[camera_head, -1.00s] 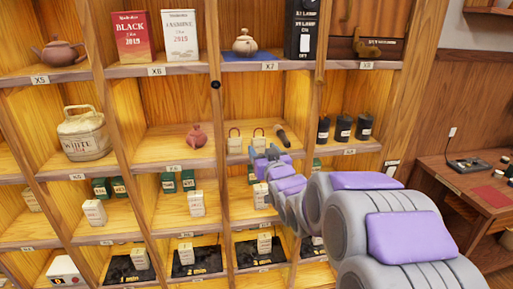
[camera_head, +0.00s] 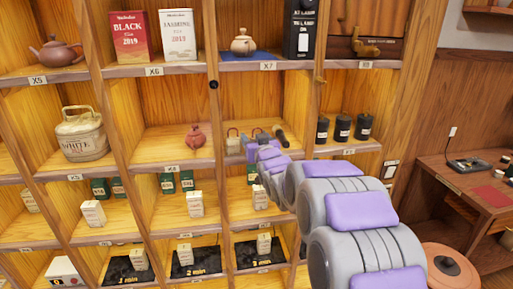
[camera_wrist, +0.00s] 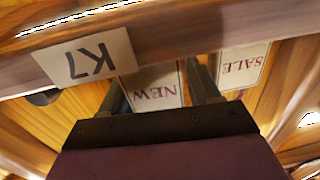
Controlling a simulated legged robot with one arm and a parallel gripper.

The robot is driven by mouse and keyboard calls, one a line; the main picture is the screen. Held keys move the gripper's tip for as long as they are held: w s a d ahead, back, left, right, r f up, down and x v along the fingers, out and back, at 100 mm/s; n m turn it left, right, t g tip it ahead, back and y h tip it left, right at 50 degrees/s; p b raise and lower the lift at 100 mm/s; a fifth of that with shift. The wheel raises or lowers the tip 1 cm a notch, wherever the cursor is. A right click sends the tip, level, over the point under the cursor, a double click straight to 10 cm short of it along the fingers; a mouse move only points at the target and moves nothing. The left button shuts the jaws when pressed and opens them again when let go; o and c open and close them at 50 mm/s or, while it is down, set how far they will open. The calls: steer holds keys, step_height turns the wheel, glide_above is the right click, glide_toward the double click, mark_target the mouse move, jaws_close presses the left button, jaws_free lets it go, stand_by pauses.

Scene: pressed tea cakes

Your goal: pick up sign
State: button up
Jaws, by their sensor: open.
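Two small white signs with red handles stand side by side in a middle-row shelf compartment. The NEW sign (camera_wrist: 155,88) shows upside down in the wrist view, between the two fingers of my gripper (camera_wrist: 160,88). The SALE sign (camera_wrist: 242,66) stands beside it, outside the fingers. In the head view, the left sign (camera_head: 233,144) is partly visible and my gripper (camera_head: 256,142) covers much of the other. My gripper is open, its fingers on either side of the NEW sign. I cannot tell whether they touch it.
The shelf edge with the K7 label (camera_wrist: 86,57) runs close to the fingers. A dark cylindrical object (camera_head: 280,136) lies right of the signs, and a red teapot (camera_head: 196,137) stands left. Black canisters (camera_head: 342,128) stand beyond the right divider. Wooden dividers bound the compartment.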

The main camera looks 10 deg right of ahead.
steer(key=shift+s+d, duration=0.1)
steer(key=shift+c, duration=0.2)
steer(key=c, duration=0.7)
steer(key=shift+r, duration=1.9)
steer(key=shift+s+f, duration=0.1)
steer(key=shift+s, duration=0.2)
steer(key=s, duration=0.5)
steer(key=s+r, duration=0.1)
steer(key=s, duration=0.9)
steer(key=shift+s+r, duration=0.2)
